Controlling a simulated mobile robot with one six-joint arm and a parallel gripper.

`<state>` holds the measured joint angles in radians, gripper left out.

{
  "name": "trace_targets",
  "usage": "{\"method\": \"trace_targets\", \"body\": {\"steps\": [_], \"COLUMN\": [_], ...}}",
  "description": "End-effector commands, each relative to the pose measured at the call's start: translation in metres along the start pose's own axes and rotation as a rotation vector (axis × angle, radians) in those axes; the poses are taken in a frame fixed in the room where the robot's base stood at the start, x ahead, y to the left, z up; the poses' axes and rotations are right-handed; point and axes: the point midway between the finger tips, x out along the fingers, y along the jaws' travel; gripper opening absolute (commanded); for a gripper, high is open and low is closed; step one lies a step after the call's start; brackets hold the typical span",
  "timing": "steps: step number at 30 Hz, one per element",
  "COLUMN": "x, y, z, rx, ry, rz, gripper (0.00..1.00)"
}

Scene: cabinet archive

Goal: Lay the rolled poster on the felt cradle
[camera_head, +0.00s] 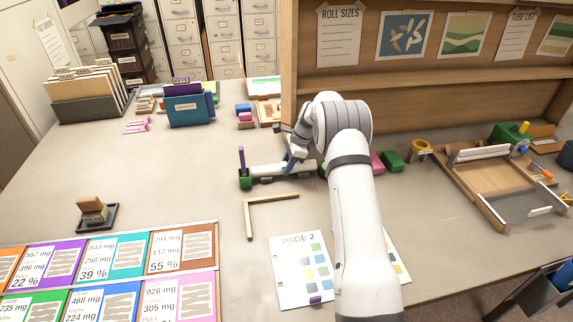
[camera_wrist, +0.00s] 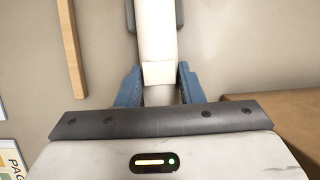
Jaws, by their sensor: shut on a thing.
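The rolled poster is a white roll with a paler band (camera_wrist: 156,40). It runs up the middle of the wrist view, and my gripper (camera_wrist: 158,82) is shut on it with a blue finger on each side. In the head view my gripper (camera_head: 290,162) is low over the table, and the pale roll (camera_head: 268,170) shows to its left. Grey pieces, seemingly the felt cradle (camera_wrist: 130,14), flank the far part of the roll. I cannot tell whether the roll touches the cradle. My arm hides part of this area in the head view.
A green block with a purple stick (camera_head: 244,181) stands at the roll's left end. A wooden L-shaped strip (camera_head: 250,218) lies in front. Pink and green blocks (camera_head: 391,160) and a wooden tray (camera_head: 492,175) are to the right.

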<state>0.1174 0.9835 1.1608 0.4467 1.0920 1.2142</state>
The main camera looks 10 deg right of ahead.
Motion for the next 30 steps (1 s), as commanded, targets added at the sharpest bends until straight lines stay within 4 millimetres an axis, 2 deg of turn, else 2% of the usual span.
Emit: {"method": "trace_targets", "body": {"steps": [6,7,15,20,27,30], "x": [0.0016,0.0016,0.0019,0.0019,0.0021,0.002], "y": [0.0,0.0,0.0,0.0,0.0001,0.0001], "z": [-0.0002,-0.0002,0.0003,0.0003,0.0001,0.0001], "rx": [0.0,-0.001,-0.002,-0.002,-0.002,-0.002], "ry": [0.0,0.0,0.0,0.0,0.0,0.0], "rz": [0.0,0.0,0.001,0.001,0.001,0.001], "gripper": [0.1,0.35,0.58,0.59,0.77,0.78]}}
